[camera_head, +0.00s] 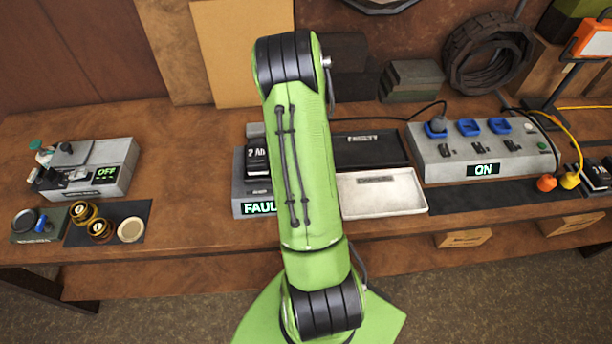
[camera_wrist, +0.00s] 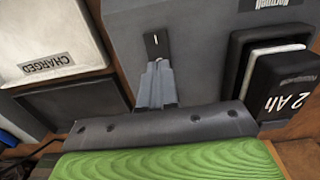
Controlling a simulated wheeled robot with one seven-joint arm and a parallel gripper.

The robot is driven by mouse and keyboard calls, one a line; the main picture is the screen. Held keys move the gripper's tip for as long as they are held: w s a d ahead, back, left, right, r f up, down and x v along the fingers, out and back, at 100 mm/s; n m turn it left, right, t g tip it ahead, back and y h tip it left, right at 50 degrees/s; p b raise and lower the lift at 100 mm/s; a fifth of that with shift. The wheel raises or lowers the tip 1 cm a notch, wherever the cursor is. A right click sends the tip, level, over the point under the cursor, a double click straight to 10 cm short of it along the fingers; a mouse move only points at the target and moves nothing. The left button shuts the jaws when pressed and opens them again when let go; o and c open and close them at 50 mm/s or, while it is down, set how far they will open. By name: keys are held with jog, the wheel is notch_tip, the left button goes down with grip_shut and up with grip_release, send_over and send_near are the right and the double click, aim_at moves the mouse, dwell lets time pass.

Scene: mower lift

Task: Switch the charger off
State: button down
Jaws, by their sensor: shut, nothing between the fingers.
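The charger (camera_head: 240,192) is a grey box left of my arm, partly hidden behind it. Its green display (camera_head: 259,208) begins "FAUL"; the rest is covered. A black 2 Ah battery (camera_head: 256,160) sits on it and fills the right of the wrist view (camera_wrist: 284,95). In the wrist view the charger's grey face (camera_wrist: 205,60) carries a small black switch (camera_wrist: 152,44) with a light mark. My gripper (camera_wrist: 157,68) is shut and empty, its fingertips close to the switch; I cannot tell whether they touch. The arm hides it in the head view.
A white tray (camera_head: 378,206) marked "CHARGED" in the wrist view and a black tray (camera_head: 395,149) lie right of the charger. A socket strip (camera_head: 440,166) showing "ON" stands further right. A grey device (camera_head: 120,155) showing "OFF" stands at left. Bare bench separates it from the charger.

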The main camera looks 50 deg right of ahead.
jog(key=shift+f+b, duration=0.8)
jog(key=shift+f, duration=0.1)
dwell(0.4)
jog(key=shift+r, duration=0.15)
jog(key=shift+r+p, duration=2.4)
jog(key=shift+r, duration=1.05)
